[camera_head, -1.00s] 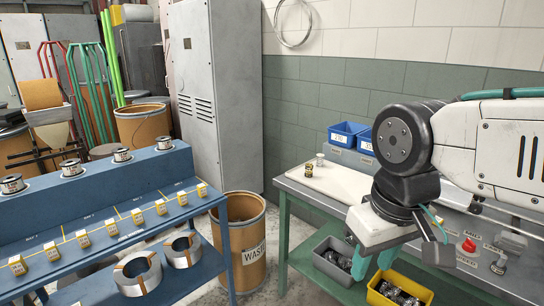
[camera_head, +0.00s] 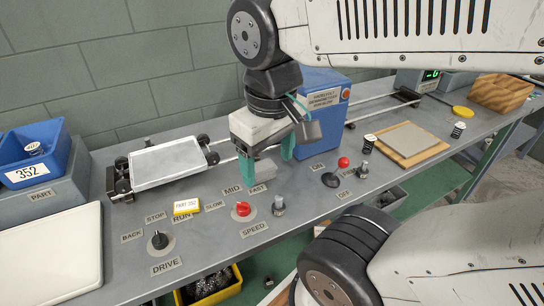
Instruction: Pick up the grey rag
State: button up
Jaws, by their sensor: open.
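My gripper (camera_head: 268,160) is in the middle of the head view, pointing down over the grey bench top. Its two teal fingers are apart, and I see nothing held between them. A flat light-grey square (camera_head: 409,139) lies on a wooden board (camera_head: 434,152) to the right of my gripper, well apart from it. It could be the grey rag, but its material is hard to tell. No other clear rag shows. The area just behind the fingers is partly hidden.
A control panel with a red-capped speed knob (camera_head: 242,210) and a black drive knob (camera_head: 159,240) is in front. A grey carriage (camera_head: 168,162) sits on rails at left. A blue machine housing (camera_head: 322,100) stands behind my gripper. Small spools (camera_head: 457,130) stand near the board.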

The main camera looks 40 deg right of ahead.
jog(key=w+d+f+n+g+h, duration=0.6)
jog(key=w+f, duration=0.3)
jog(key=w, duration=0.4)
jog(key=n+t+h, duration=0.2)
jog(key=n+h, duration=0.5)
jog(key=n, duration=0.2)
send_near(263, 171)
jog(key=w+d+f, duration=0.2)
jog(key=d, duration=0.1)
jog(key=shift+d+f, duration=0.3)
jog(key=shift+f, duration=0.05)
jog(key=shift+d+f+g, duration=0.15)
jog(key=shift+f+g, duration=0.1)
jog(key=shift+g, duration=0.05)
jog(key=shift+d+f, duration=0.2)
jog(key=shift+d, duration=0.15)
jog(key=x, duration=0.6)
jog(key=shift+s+d+f, duration=0.1)
jog(key=shift+s+d, duration=0.2)
jog(key=shift+d, duration=0.05)
jog(key=c, duration=1.1)
